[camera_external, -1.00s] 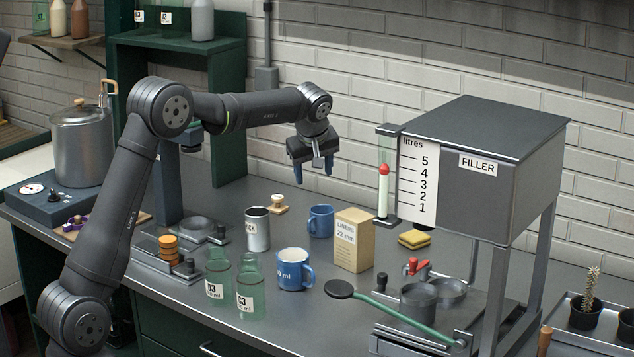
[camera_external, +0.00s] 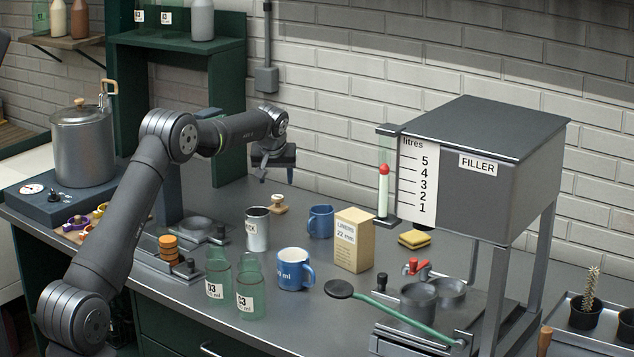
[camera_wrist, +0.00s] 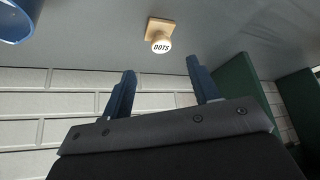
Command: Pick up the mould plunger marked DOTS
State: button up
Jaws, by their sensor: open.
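The mould plunger (camera_external: 278,203) is a small pale wooden piece with a square base and a round knob. It stands on the grey bench behind the metal can. In the wrist view the plunger (camera_wrist: 161,37) shows the word DOTS on its knob end. My gripper (camera_external: 275,177) is above the bench, a little above and beside the plunger, and does not touch it. In the wrist view my gripper (camera_wrist: 165,82) has its two blue fingers apart with nothing between them, and the plunger lies beyond the fingertips.
A metal can (camera_external: 257,230) stands just in front of the plunger. A green shelf unit (camera_external: 229,110) and the brick wall (camera_external: 340,100) are behind. Glass bottles (camera_external: 218,275) stand nearer the front.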

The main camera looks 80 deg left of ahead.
aim_at(277, 197)
jog(key=shift+x, duration=4.4)
jog(key=shift+a+r, duration=0.1)
jog(key=c, duration=1)
